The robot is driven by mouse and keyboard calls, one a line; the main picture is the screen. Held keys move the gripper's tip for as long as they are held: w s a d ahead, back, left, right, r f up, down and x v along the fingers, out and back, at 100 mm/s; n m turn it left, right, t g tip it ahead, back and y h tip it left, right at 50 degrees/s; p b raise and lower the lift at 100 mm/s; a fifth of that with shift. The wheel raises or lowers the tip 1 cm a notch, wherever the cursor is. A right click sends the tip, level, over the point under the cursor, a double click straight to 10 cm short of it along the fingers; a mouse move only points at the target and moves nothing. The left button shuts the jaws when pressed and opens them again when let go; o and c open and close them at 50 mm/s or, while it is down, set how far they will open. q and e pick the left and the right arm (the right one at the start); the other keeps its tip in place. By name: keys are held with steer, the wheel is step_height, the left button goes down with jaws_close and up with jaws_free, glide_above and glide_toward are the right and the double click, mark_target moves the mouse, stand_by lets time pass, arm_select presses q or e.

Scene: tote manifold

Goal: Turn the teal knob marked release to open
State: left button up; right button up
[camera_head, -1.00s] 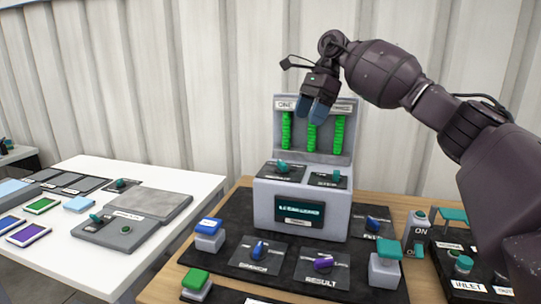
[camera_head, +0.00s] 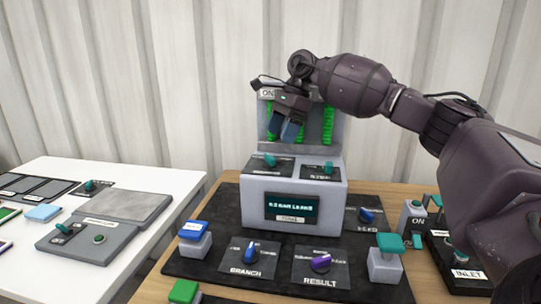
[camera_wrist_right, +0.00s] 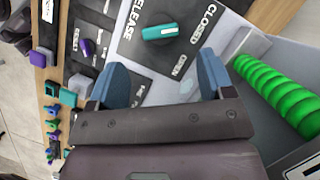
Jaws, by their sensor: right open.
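The teal release knob (camera_wrist_right: 160,32) sits on a dark plate lettered RELEASE, CLOSED and OPEN in the right wrist view. Its white mark points roughly toward CLOSED. In the head view it appears to be the left teal knob (camera_head: 270,159) on top of the grey box (camera_head: 320,205); its lettering is too small to read there. My right gripper (camera_head: 281,134) is open and empty above and slightly behind this knob. In the right wrist view its two blue fingers (camera_wrist_right: 162,72) are spread, with the knob beyond them, apart from both. My left gripper is out of view.
A second teal knob (camera_head: 328,167) stands to the right on the box. Green coils (camera_wrist_right: 275,90) on the back panel are close to my right fingers. Blue (camera_head: 251,250) and purple (camera_head: 320,262) knobs sit in front. A white table (camera_head: 130,180) is at left.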

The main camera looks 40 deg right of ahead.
mark_target(271, 155)
steer(key=x, duration=0.5)
steer(key=shift+w+a+f, duration=0.1)
steer(key=shift+f, duration=0.15)
steer(key=shift+a+f+b, duration=0.25)
steer(key=shift+f+b, duration=0.05)
steer(key=shift+f, duration=0.15)
